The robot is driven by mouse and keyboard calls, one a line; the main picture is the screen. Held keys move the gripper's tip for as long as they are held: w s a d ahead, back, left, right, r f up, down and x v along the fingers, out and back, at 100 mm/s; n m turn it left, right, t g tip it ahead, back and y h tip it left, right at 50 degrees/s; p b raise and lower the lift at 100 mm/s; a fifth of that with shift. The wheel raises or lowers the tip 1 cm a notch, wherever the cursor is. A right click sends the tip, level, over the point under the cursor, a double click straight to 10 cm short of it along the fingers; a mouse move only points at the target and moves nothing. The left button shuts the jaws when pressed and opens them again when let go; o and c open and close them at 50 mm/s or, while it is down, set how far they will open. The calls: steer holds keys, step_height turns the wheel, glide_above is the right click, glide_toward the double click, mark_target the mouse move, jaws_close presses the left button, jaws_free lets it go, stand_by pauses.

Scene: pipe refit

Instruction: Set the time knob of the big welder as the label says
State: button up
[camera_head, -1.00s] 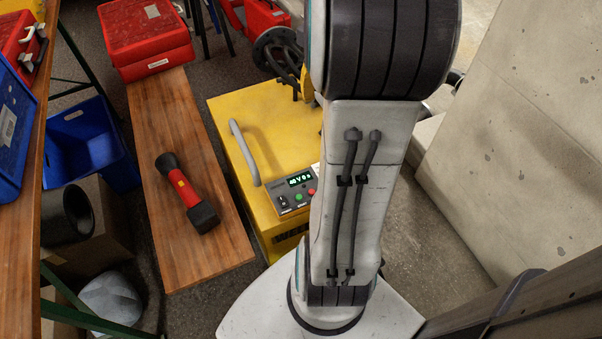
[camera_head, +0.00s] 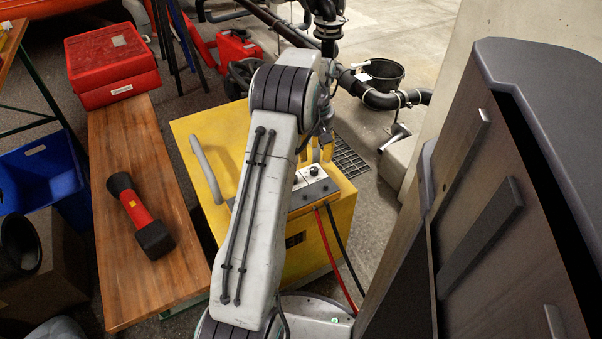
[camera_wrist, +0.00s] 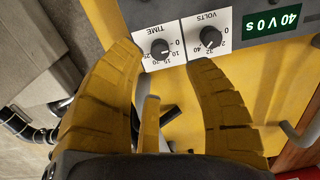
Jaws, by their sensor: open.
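The big welder (camera_head: 207,128) is a yellow box with a handle on top. Its panel is partly hidden by my arm in the head view, where one dark knob (camera_head: 314,171) shows. The wrist view shows the panel upside down: the black time knob (camera_wrist: 159,48) with a printed scale, the volts knob (camera_wrist: 210,37) beside it, and a green display (camera_wrist: 272,22) reading 40 V 0 s. My gripper (camera_wrist: 166,62) is open and empty, its yellow fingers spread below the two knobs in the picture; it also shows above the panel in the head view (camera_head: 322,150).
A wooden bench (camera_head: 145,215) left of the welder holds a red-and-black tool (camera_head: 140,215) and a red case (camera_head: 112,62). Red and dark cables (camera_head: 338,262) hang at the welder's front. Pipework (camera_head: 380,98) with a white tag (camera_head: 362,76), unreadable here, lies behind. A large dark cabinet-like body (camera_head: 500,200) fills the right.

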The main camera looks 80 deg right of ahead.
mark_target(314, 169)
steer(key=shift+f+b, duration=1.2)
steer(key=shift+f, duration=2.1)
jaws_close()
